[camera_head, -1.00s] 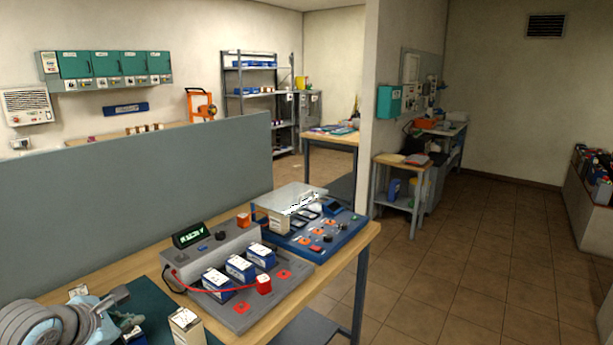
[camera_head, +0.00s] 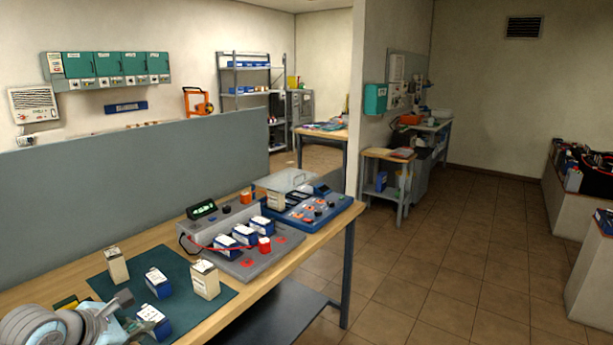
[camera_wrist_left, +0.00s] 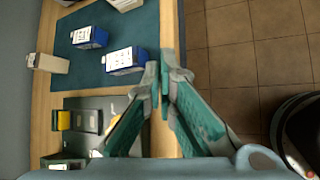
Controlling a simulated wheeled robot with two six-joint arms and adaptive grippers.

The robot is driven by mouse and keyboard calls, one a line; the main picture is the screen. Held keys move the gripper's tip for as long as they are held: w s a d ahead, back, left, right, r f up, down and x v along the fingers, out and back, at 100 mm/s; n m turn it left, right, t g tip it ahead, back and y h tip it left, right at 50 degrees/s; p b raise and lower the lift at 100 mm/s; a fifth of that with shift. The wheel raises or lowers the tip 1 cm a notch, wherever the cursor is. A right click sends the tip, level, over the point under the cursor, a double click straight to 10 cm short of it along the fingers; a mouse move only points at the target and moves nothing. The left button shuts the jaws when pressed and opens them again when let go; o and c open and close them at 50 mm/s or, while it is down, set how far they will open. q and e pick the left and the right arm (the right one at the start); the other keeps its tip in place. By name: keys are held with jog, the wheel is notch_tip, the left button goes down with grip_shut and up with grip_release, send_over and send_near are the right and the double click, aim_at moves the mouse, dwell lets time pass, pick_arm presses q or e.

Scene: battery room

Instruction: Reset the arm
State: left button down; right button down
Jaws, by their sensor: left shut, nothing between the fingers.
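My left gripper (camera_head: 120,302) is low at the left of the head view, over the front part of the bench. In the left wrist view its two teal fingers (camera_wrist_left: 164,82) are shut together with nothing between them. A blue-and-white battery block (camera_head: 155,322) is right beside the gripper, partly covered by it. The wrist view shows a blue block (camera_wrist_left: 125,61) just left of the fingertips, and I cannot tell whether they touch. My right gripper is not in view.
The wooden bench (camera_head: 290,262) bears a dark green mat (camera_head: 225,290) with beige and blue blocks, a grey tester (camera_head: 270,262) and a blue device (camera_head: 320,214). A grey partition (camera_head: 110,190) stands behind. Tiled floor (camera_head: 430,270) is clear on the right.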

pick_arm(q)
jog(key=d+f+n+h, duration=0.8)
jog(key=d+f, duration=0.2)
jog(key=f, duration=0.1)
jog(key=s+a+f+n+t+y, duration=0.2)
jog(key=s+a+f+n+y, duration=0.15)
jog(key=f+n, duration=0.7)
jog(key=s+a+f+n+t+y, duration=0.2)
jog(key=a+f+n+y, duration=0.2)
jog(key=f+n, duration=0.6)
jog(key=s+a+f+n+g+y, duration=0.1)
jog(key=s+f+n+g+y, duration=0.35)
jog(key=s+f+n, duration=1)
jog(key=s+d+f+g, duration=0.1)
jog(key=s+f+g, duration=0.1)
jog(key=s, duration=0.6)
jog(key=s+d+f+n+g+h, duration=0.1)
jog(key=s+d+f+g, duration=0.1)
jog(key=s, duration=0.5)
jog(key=s+d+f+g+h, duration=0.1)
jog(key=s+d+f+g, duration=0.1)
jog(key=s, duration=0.6)
jog(key=shift+s+f+n+g, duration=0.35)
jog(key=shift+f+g, duration=0.3)
jog(key=shift+f, duration=0.25)
